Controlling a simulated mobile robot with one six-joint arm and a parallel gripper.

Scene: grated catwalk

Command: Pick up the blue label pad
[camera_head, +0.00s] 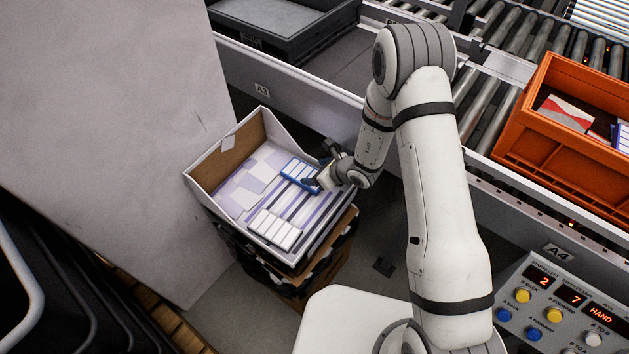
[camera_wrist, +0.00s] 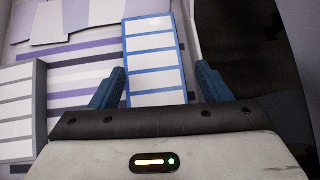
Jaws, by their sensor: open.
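The blue label pad (camera_head: 299,174) is a flat pad with white labels and blue borders, lying in an open box (camera_head: 193,181) on top of other label sheets. My gripper (camera_head: 315,181) is at the right end of the pad in the head view. In the wrist view the blue label pad (camera_wrist: 155,55) extends between the two blue fingers of my gripper (camera_wrist: 155,85). The fingers stand apart, one on each side of the pad, with a gap visible on both sides. The pad's near end is hidden behind the gripper body.
A grey-edged label pad (camera_head: 274,230) lies in the same box, left of my gripper in the wrist view (camera_wrist: 20,110). Loose sheets cover the box floor. The box walls are close around. An orange crate (camera_head: 560,150) and roller conveyor stand at right; a control panel (camera_head: 560,305) is at lower right.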

